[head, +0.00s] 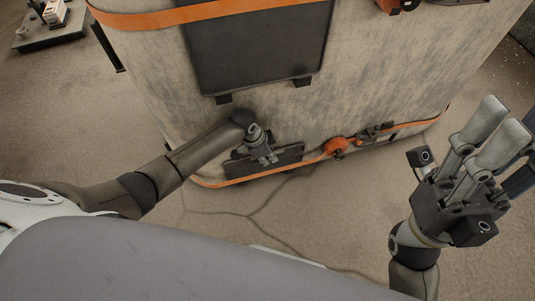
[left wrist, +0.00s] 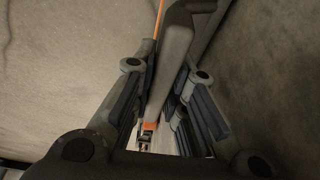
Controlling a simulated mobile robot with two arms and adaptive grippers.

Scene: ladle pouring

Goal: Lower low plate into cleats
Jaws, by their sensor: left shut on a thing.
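The low plate (head: 291,158) is a dark flat panel near the foot of the large mottled grey block, by the lower orange strap. My left gripper (head: 268,158) reaches it from the left and covers part of it. In the left wrist view my left gripper (left wrist: 165,105) has its fingers on both sides of a grey bar-like handle (left wrist: 172,55) and is shut on it. I cannot tell the cleats at the low plate's bottom edge; that edge is partly hidden. My right gripper (head: 497,150) is raised at the right, fingers apart and empty.
A bigger dark plate (head: 258,45) stands higher on the block (head: 390,75), with two small black cleats (head: 303,82) at its lower edge. An orange round fitting (head: 335,147) sits on the strap right of the low plate. Cracked floor (head: 240,235) in front is clear.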

